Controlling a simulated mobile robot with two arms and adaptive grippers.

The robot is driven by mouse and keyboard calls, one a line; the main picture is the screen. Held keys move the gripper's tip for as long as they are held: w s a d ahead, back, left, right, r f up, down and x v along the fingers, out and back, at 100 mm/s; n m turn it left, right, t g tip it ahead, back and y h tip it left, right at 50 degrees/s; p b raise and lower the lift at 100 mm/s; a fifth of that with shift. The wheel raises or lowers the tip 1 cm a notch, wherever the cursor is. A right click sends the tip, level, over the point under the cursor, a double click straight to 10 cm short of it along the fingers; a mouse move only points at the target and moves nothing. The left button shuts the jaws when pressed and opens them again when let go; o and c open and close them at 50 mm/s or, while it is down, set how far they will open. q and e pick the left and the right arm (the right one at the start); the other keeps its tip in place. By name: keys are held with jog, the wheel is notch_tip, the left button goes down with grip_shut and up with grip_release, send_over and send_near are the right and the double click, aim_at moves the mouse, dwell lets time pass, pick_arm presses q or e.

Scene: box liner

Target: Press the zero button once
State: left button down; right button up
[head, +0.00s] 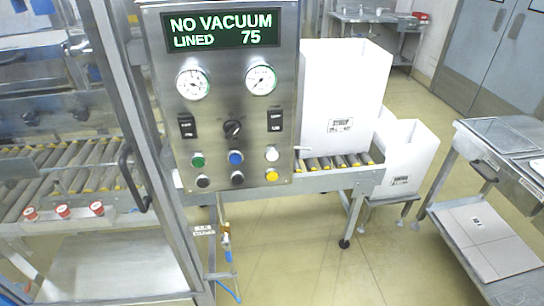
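A steel control panel (218,105) stands upright at the upper middle of the head view. Its display (222,31) reads "NO VACUUM" and "LINED 75". Near its bottom are two rows of buttons: green (198,160), blue (236,157) and white (271,154) above, black (203,182), black (238,178) and yellow (272,174) below. The labels are too small to read, so I cannot tell which button is zero. Neither of my grippers is in view.
Two gauges (261,80) and a black selector knob (232,128) sit above the buttons. A white box (345,85) stands on the roller conveyor (345,162) right of the panel. A metal-framed enclosure (125,90) is at left, a steel cart (470,215) at right. The floor in front is clear.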

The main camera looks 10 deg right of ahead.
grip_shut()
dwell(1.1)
